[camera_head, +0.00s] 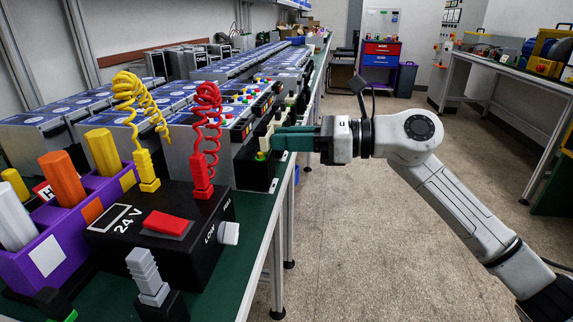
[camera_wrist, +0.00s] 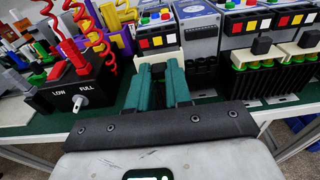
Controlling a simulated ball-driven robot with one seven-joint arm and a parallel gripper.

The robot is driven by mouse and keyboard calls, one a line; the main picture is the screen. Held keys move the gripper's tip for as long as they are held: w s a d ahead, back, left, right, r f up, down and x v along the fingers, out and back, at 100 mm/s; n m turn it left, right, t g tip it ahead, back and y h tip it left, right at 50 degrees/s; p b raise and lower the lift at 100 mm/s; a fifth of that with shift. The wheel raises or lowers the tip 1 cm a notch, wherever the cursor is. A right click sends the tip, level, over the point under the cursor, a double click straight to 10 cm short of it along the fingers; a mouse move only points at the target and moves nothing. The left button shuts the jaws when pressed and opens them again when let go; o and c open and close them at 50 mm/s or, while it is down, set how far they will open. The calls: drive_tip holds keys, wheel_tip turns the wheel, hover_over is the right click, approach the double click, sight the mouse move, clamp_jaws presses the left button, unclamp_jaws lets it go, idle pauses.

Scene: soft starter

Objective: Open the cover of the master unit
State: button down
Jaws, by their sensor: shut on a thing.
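My gripper (camera_head: 284,139) reaches in from the right at the front edge of the bench. Its teal fingers, also in the wrist view (camera_wrist: 161,75), are shut on the cream cover (camera_head: 267,132) of a unit with a black base (camera_head: 256,172). I take this for the master unit. In the wrist view the cream cover (camera_wrist: 160,58) shows just beyond the fingertips. The fingers hide much of the unit, and I cannot tell how far the cover is tilted. A green and yellow terminal shows low beside the cover in the head view.
A black 24 V box (camera_head: 128,245) with a red switch and coiled leads stands nearer, left of my gripper. A purple holder (camera_head: 48,252) is beside it. Similar black units with cream covers (camera_wrist: 262,56) stand close on the right in the wrist view. The floor (camera_head: 370,200) beside the bench is clear.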

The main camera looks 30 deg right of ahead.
drive_tip(key=f+t+y+b, duration=0.1)
drive_tip(key=b, duration=0.3)
drive_tip(key=t+y+b, duration=0.1)
drive_tip(key=y+b, duration=0.1)
drive_tip(key=b, duration=0.2)
drive_tip(key=shift+s+d+f+t+y+b, duration=0.1)
drive_tip(key=shift+d+f+t+y+b, duration=0.05)
drive_tip(key=shift+f+t+y+b, duration=0.2)
drive_tip(key=shift+b, duration=0.35)
drive_tip(key=c, duration=1)
unclamp_jaws()
drive_tip(key=shift+c, duration=0.2)
drive_tip(key=p+v, duration=0.1)
drive_tip(key=v, duration=0.9)
drive_tip(key=shift+s+d+f+p, duration=0.2)
drive_tip(key=shift+d+p, duration=0.1)
drive_tip(key=shift+p, duration=0.05)
